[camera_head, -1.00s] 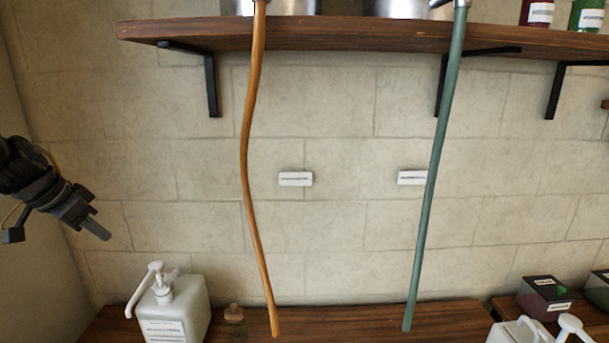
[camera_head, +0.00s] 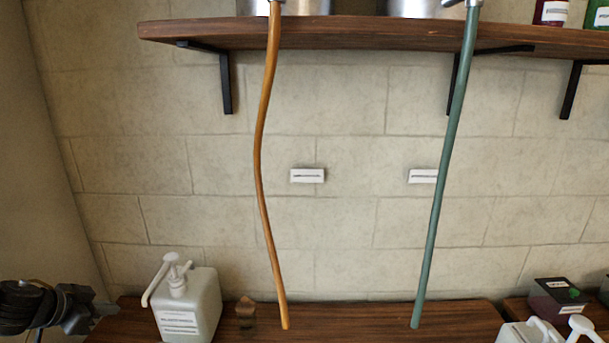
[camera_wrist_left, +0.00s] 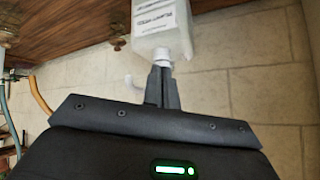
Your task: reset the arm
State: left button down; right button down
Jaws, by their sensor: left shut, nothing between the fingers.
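My left gripper (camera_head: 92,308) is low at the left edge of the head view, left of the white pump bottle (camera_head: 203,300) on the wooden counter. In the left wrist view its two dark fingers (camera_wrist_left: 162,84) are together with nothing between them. The bottle (camera_wrist_left: 165,22) shows just beyond the fingertips there, with its spout partly behind the fingers. Whether they touch it I cannot tell. My right gripper is not in view.
An orange hose (camera_head: 260,160) and a green hose (camera_head: 447,170) hang from metal vessels on the wall shelf (camera_head: 350,35) toward the counter (camera_head: 350,316). Another white pump bottle (camera_head: 519,334) and a dark box (camera_head: 556,298) stand at the right.

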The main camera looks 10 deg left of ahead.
pick_arm(q)
jog(key=s+d+f+n+y, duration=0.1)
jog(key=s+d+f+y, duration=0.1)
jog(key=s+d+f, duration=0.5)
jog(key=s+d+f+n+y, duration=0.2)
jog(key=s+f, duration=0.3)
jog(key=f, duration=0.5)
jog(key=s+d+f+n+g+h, duration=0.1)
jog(key=s+d+f+g, duration=0.15)
jog(key=s+d, duration=0.55)
jog(key=s+d+f+g+h, duration=0.1)
jog(key=s+d+f+g, duration=0.15)
jog(key=s+d, duration=0.55)
notch_tip(320, 180, down, 30)
jog(key=d+g+b, duration=0.2)
jog(key=b, duration=0.4)
jog(key=s+a+f+b, duration=0.1)
jog(key=s+f+b, duration=0.1)
jog(key=s+f, duration=0.6)
jog(key=s+a+f+g+b, duration=0.1)
jog(key=s+a+f+b, duration=0.1)
jog(key=s+f, duration=0.5)
notch_tip(320, 180, down, 6)
jog(key=shift+s+r, duration=0.1)
jog(key=shift+s, duration=0.25)
